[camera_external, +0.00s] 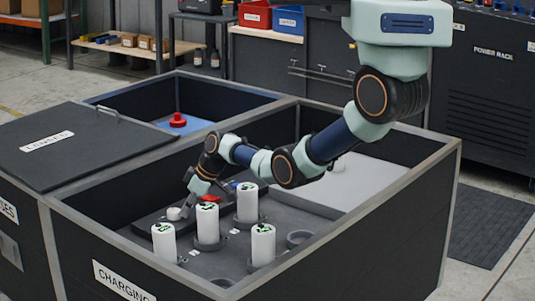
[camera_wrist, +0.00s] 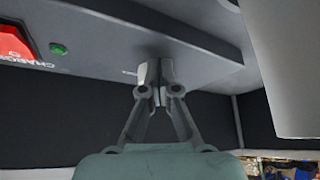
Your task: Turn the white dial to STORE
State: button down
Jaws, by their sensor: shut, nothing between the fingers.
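The white dial (camera_external: 174,213) sits on a dark raised panel (camera_external: 150,222) inside the large dark tote. My gripper (camera_external: 186,208) reaches down to the panel, with its tips right beside the dial; I cannot tell whether they touch it. In the wrist view my gripper (camera_wrist: 155,75) has its fingers together with nothing visible between them, close to the grey panel (camera_wrist: 180,35). A small label (camera_wrist: 129,72) is beside the tips, too small to read. The dial is not clearly visible there, and its pointing direction cannot be read.
Several white cylinders, including one at the front (camera_external: 262,245), stand near my gripper; a pale one (camera_wrist: 285,70) looms at right in the wrist view. Tote walls (camera_external: 400,205) surround the arm.

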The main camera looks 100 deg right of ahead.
jog(key=shift+s+d, duration=0.25)
jog(key=shift+d, duration=0.85)
jog(key=shift+s+r+p, duration=0.1)
jog(key=shift+s+p, duration=0.2)
jog(key=shift+s, duration=0.05)
notch_tip(320, 180, up, 6)
jog(key=p, duration=0.5)
